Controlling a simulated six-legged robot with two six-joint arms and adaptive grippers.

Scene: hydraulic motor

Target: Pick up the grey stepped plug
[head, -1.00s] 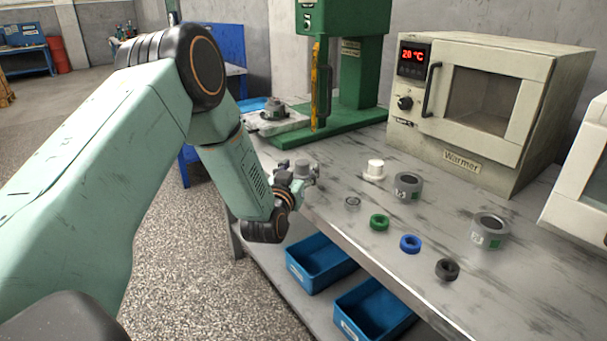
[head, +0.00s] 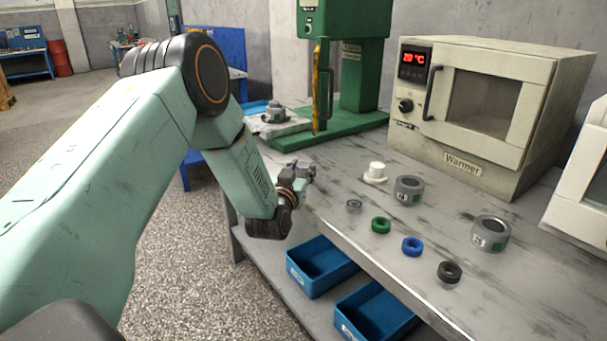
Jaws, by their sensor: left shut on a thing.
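My left gripper (head: 301,170) is at the left front edge of the workbench, low over its top. Its fingers are shut on the grey stepped plug. The plug is almost wholly hidden by the fingers and wrist, and I cannot tell whether it still touches the bench. A white stepped plug (head: 375,173) stands on the bench to the right of the gripper, clear of it. My right gripper is not in view.
On the workbench (head: 335,195) are grey rings (head: 408,190) (head: 491,234), a small metal ring (head: 354,206), and green (head: 381,225), blue (head: 412,246) and black (head: 449,271) rings. A green press (head: 362,80) and warmer (head: 480,110) stand behind. Blue bins (head: 318,270) sit below.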

